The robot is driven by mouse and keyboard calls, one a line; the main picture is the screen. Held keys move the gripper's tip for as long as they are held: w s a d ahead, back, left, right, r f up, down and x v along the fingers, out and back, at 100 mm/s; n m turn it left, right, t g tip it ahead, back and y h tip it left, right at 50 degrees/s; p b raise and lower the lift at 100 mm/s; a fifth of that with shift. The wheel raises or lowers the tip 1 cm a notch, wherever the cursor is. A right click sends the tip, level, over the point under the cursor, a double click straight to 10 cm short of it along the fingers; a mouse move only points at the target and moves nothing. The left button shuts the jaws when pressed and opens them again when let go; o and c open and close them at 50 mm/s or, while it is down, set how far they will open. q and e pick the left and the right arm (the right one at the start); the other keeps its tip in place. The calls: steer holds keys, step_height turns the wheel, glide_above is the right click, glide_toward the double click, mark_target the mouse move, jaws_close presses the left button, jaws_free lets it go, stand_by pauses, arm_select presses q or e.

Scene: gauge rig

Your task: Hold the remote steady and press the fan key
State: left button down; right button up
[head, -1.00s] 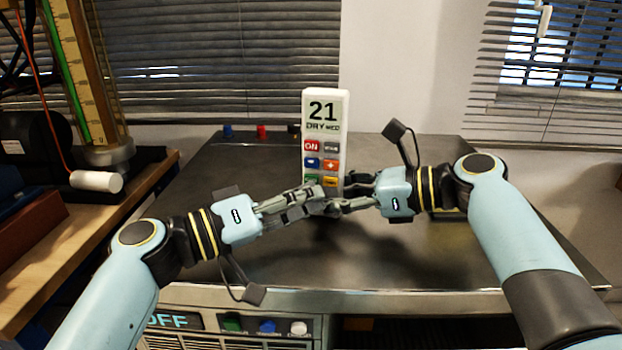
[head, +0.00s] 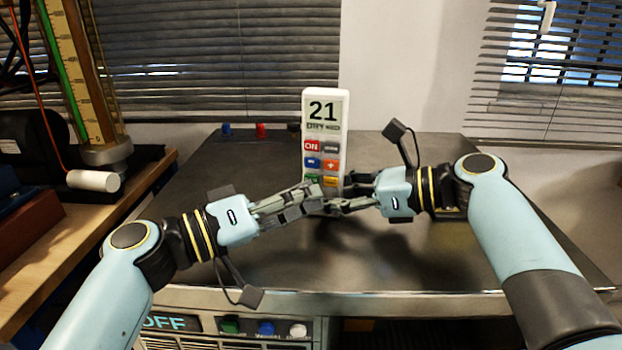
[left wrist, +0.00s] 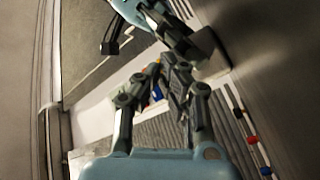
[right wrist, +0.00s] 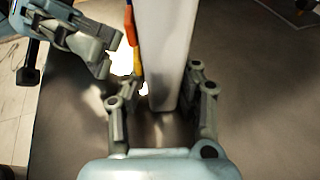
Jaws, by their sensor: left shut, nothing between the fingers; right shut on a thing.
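The white remote (head: 325,112) stands upright on the dark top, its display reading 21 above two columns of coloured keys. My right gripper (head: 352,190) is shut on the remote from the right, low down; the right wrist view shows its fingers on either side of the white body (right wrist: 163,40). My left gripper (head: 318,194) is shut and empty. Its fingertips are in front of the lowest visible keys, partly covering the green one (head: 311,180) and the yellow one. I cannot tell whether they touch. Any keys lower down are hidden. The fan key's label is unreadable.
Under the top's front edge is a panel with an OFF display (head: 165,322) and green, blue (head: 266,327) and white buttons. Small blue and red parts (head: 261,130) sit at the back edge. A wooden bench with a gauge column (head: 82,85) stands left.

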arm_select(q)
steer(key=shift+w+r, duration=0.4)
stand_by(1.4)
steer(key=shift+s, duration=0.15)
steer(key=shift+d+f, duration=0.1)
steer(key=shift+f, duration=0.05)
steer(key=shift+s, duration=0.15)
steer(key=shift+s+a+f, duration=0.15)
steer(key=shift+s+a, duration=0.05)
steer(key=shift+s, duration=0.3)
steer(key=shift+s+a, duration=0.25)
steer(key=shift+s, duration=0.8)
steer(key=shift+s+a, duration=0.2)
steer(key=shift+s, duration=0.85)
